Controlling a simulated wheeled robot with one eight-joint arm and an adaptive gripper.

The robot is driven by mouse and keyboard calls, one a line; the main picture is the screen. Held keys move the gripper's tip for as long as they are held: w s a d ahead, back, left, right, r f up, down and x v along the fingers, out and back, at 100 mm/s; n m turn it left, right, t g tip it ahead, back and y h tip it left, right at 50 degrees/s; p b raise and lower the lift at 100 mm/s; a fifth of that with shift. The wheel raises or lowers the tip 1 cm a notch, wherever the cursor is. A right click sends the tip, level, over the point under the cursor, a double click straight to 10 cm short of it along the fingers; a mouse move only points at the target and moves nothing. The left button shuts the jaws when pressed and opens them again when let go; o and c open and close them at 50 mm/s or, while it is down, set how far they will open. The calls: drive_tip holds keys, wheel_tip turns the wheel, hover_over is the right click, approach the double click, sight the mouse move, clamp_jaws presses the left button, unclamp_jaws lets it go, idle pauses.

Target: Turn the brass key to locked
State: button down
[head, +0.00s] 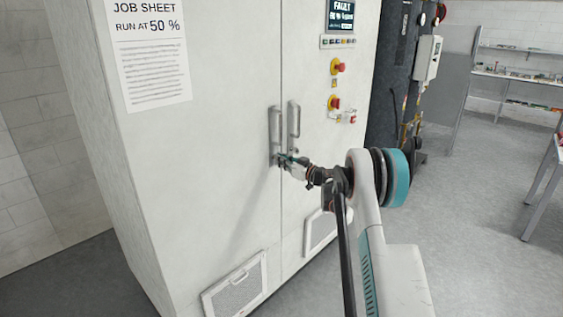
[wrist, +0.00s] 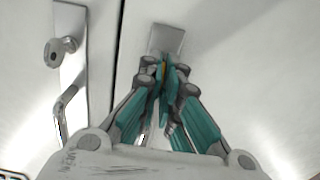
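My gripper (head: 284,160) is at the lower end of the left door's handle plate (head: 275,130) on the white cabinet. In the wrist view my gripper (wrist: 163,75) has its teal fingers brought close together in front of a metal plate (wrist: 168,38). In the head view the key is hidden by my gripper.
The right door's handle (head: 294,118) stands close beside my gripper, across the door seam; a handle plate with a round knob (wrist: 54,52) shows in the wrist view. Red buttons (head: 337,67) and a FAULT screen (head: 341,14) are higher up. Open floor (head: 470,210) lies to the right.

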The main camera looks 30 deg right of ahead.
drive_tip(key=c, duration=1.8)
unclamp_jaws()
drive_tip(key=v, duration=1.2)
